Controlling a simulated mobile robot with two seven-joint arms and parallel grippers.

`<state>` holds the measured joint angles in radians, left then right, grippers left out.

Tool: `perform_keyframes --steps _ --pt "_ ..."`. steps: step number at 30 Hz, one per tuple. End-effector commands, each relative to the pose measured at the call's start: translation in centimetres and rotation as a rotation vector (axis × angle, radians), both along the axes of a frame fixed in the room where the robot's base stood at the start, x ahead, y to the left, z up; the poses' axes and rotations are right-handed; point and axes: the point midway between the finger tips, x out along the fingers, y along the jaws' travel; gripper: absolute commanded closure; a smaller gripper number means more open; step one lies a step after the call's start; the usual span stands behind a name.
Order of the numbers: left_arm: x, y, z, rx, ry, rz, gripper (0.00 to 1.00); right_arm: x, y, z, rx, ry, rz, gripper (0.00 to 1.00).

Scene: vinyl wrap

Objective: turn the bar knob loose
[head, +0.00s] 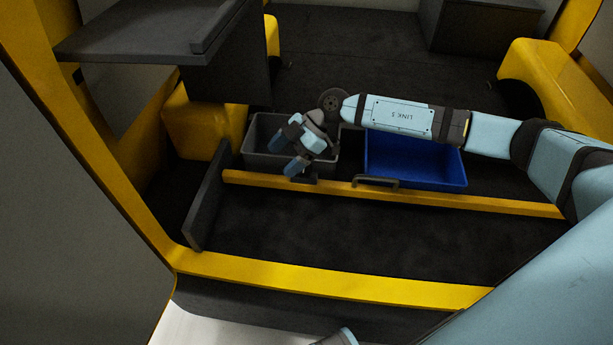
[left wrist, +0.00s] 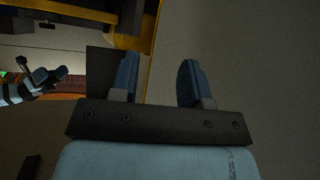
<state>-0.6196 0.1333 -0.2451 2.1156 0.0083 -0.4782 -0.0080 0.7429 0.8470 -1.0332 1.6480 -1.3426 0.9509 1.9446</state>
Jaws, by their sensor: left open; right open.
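A yellow bar (head: 450,200) runs across the van's load floor in the head view, with a dark grey handle (head: 376,181) on its near side. My right gripper (head: 285,153) is open over the grey bin and the left part of the bar. A small dark piece (head: 304,181) shows at the bar just under it; I cannot tell whether this is the bar knob or whether the gripper touches it. My left gripper (left wrist: 158,80) is open and empty in the left wrist view, in front of a plain grey surface.
A grey bin (head: 262,128) and a blue bin (head: 415,160) stand behind the bar. An upright dark panel (head: 205,200) is at the bar's left end. A dark shelf (head: 150,35) juts out at upper left. The dark floor (head: 340,235) before the bar is clear up to the yellow sill (head: 330,281).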

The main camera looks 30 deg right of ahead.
Motion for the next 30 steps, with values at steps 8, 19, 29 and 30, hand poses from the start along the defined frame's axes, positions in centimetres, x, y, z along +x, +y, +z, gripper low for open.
perform_keyframes --steps 8,19,29,30 --pt "0.4 -0.3 -2.4 -0.008 -0.014 -0.002 0.57 3.7 -11.6 -0.9 -0.389 0.114 -0.195 0.23" --pt "0.4 -0.4 -2.9 -0.012 -0.012 -0.004 0.57 4.4 -12.9 -3.2 -0.464 0.144 -0.254 0.23" --pt "0.6 -0.6 -2.7 -0.029 -0.032 -0.006 0.57 5.1 -10.3 -9.8 -0.462 0.143 -0.253 0.23" --pt "0.6 -0.7 -2.8 -0.029 -0.032 -0.006 0.57 5.1 -10.0 -10.4 -0.462 0.142 -0.254 0.23"
